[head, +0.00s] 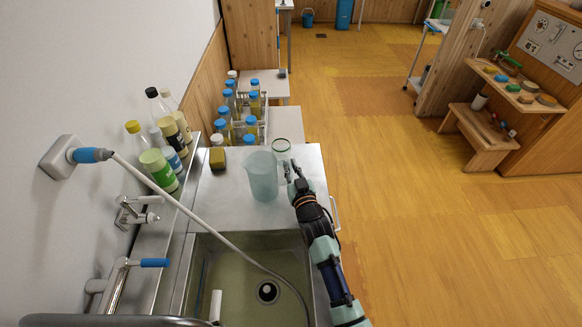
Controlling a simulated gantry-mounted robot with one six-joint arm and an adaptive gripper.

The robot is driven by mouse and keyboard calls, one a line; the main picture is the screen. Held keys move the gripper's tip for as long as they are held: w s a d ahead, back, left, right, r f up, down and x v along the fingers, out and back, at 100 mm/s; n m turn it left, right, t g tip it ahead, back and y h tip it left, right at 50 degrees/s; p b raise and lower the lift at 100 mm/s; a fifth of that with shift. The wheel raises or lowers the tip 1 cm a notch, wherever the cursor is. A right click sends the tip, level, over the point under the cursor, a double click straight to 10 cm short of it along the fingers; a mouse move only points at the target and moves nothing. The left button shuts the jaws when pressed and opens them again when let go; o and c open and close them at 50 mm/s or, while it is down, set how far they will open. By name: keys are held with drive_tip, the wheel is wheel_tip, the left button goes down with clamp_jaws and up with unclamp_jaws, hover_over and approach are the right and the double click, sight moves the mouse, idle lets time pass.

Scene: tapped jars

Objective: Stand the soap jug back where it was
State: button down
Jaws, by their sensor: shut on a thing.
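The soap jug (262,180) is a pale blue-green translucent jug. It is upright over the steel counter, behind the sink; I cannot tell whether its base touches the counter. My gripper (288,168) is at the jug's right side, shut on it, apparently at the handle. The handle and the exact grip are too small and partly hidden to make out.
A clear glass jar (281,147) stands just behind my gripper. The sink (245,280) lies in front, with a white hose across it. Bottles line the wall ledge (190,195); blue-capped bottles (228,105) stand behind.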

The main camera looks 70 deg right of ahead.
drive_tip(key=shift+f+b, duration=0.45)
drive_tip(key=shift+f, duration=0.1)
idle(0.4)
drive_tip(key=c, duration=1.1)
unclamp_jaws()
drive_tip(key=p+v, duration=0.3)
drive_tip(key=v, duration=0.5)
idle(0.8)
drive_tip(key=v, duration=1.2)
